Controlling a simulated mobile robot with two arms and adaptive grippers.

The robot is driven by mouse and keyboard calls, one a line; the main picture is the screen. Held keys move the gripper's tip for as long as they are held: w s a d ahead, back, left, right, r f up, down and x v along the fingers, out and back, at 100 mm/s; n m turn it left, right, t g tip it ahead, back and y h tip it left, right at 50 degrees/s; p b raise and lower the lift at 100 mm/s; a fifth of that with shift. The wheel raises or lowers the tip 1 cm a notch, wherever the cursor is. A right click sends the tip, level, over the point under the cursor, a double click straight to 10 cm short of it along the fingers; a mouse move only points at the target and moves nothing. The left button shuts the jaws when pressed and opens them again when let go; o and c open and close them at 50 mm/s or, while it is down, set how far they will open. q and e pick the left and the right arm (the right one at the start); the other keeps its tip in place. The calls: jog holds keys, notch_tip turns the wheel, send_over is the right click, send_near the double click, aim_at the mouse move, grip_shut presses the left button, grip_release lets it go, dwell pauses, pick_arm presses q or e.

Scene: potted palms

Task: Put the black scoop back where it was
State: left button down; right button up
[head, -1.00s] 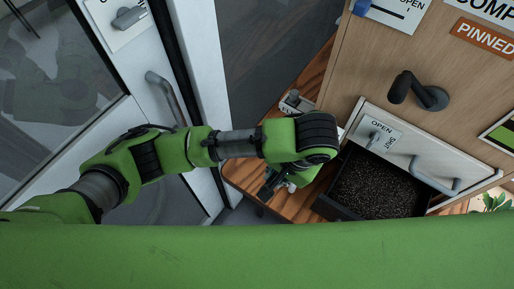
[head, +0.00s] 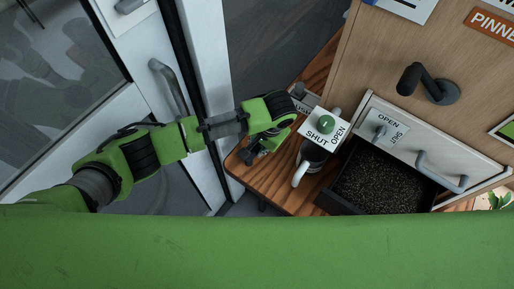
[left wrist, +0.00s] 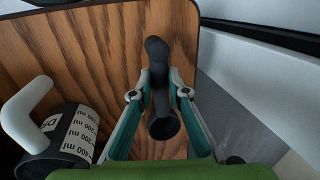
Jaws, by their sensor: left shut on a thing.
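My left gripper (head: 257,148) is over the left part of the wooden tabletop (head: 272,186), near its edge. In the left wrist view, the gripper (left wrist: 159,80) is shut on the black scoop (left wrist: 164,124). The scoop's round cup faces the camera and its dark handle runs away between the fingers. In the head view the scoop is small and dark, hard to tell from the fingers. I cannot tell whether it touches the wood. My right gripper is not in view.
A dark measuring jug (head: 314,152) with a white handle stands right of the gripper; it also shows in the left wrist view (left wrist: 72,132). An open black drawer (head: 335,203) holds dark grains. A SHUT/OPEN plate (head: 325,128) sits above the jug. A white door frame (head: 212,90) is left.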

pick_arm(q)
jog(key=shift+f, duration=0.5)
jog(key=c, duration=2)
grip_release()
jog(key=shift+f, duration=0.1)
jog(key=shift+o, duration=0.2)
jog(key=v, duration=1.2)
jog(key=shift+b, duration=0.4)
jog(key=shift+s, duration=0.1)
